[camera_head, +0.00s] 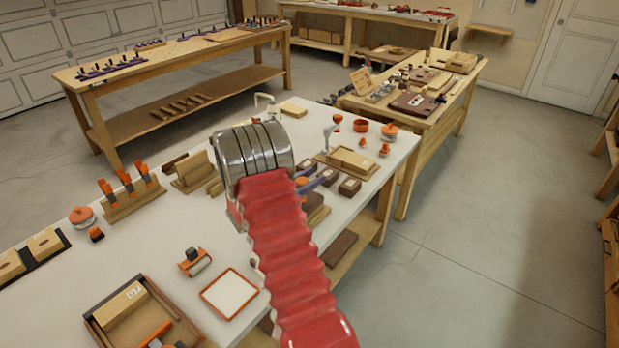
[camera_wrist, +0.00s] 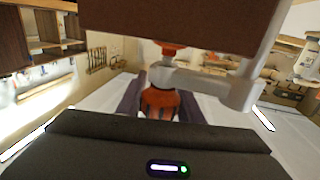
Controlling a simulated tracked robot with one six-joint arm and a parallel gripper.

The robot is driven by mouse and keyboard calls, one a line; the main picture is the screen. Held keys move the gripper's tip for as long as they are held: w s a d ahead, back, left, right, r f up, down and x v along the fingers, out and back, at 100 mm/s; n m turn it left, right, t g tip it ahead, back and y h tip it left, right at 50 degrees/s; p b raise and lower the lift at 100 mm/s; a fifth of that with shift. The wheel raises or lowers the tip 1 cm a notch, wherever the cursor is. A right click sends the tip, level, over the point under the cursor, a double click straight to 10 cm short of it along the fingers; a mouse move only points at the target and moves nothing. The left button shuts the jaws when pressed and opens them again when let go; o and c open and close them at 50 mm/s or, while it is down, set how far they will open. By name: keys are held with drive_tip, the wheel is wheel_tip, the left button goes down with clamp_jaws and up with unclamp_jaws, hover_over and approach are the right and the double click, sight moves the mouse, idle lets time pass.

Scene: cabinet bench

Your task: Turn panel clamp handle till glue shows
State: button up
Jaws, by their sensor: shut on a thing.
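In the wrist view, my gripper (camera_wrist: 157,93) is shut on an orange clamp handle (camera_wrist: 159,104), with one dark finger on each side. Just beyond the handle is the pale grey clamp (camera_wrist: 212,86), with its bar rising at the right. A dark brown wooden panel (camera_wrist: 180,22) fills the top of the view above the handle. In the head view, my gripper (camera_head: 314,182) is at the right part of the white bench, partly behind my own arm, with a bit of orange beside the fingers. I see no glue; the panel's joint is hidden.
The white bench (camera_head: 165,235) also bears dark wood blocks (camera_head: 349,187), a light block on a board (camera_head: 352,160), small orange-topped pieces and a pot (camera_head: 389,132). An open wooden box (camera_head: 143,310) and an orange-rimmed tray (camera_head: 229,293) lie nearer. Floor is free at the right.

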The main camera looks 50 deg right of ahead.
drive_tip(key=shift+s+a+m+g+y, duration=0.1)
drive_tip(key=shift+s+m+g+y, duration=0.15)
drive_tip(key=shift+m+g, duration=0.6)
drive_tip(key=shift+s+m+g+y, duration=0.25)
drive_tip(key=shift+m+g, duration=0.25)
drive_tip(key=shift+g, duration=0.65)
drive_tip(key=shift+s+a+m+g+y, duration=0.15)
drive_tip(key=shift+m+g+y, duration=0.15)
drive_tip(key=shift+m+g, duration=0.55)
drive_tip(key=shift+d+r, duration=0.1)
drive_tip(key=o, duration=1.1)
drive_tip(key=shift+c, duration=0.2)
drive_tip(key=v, duration=1.4)
drive_tip(key=shift+d, duration=0.15)
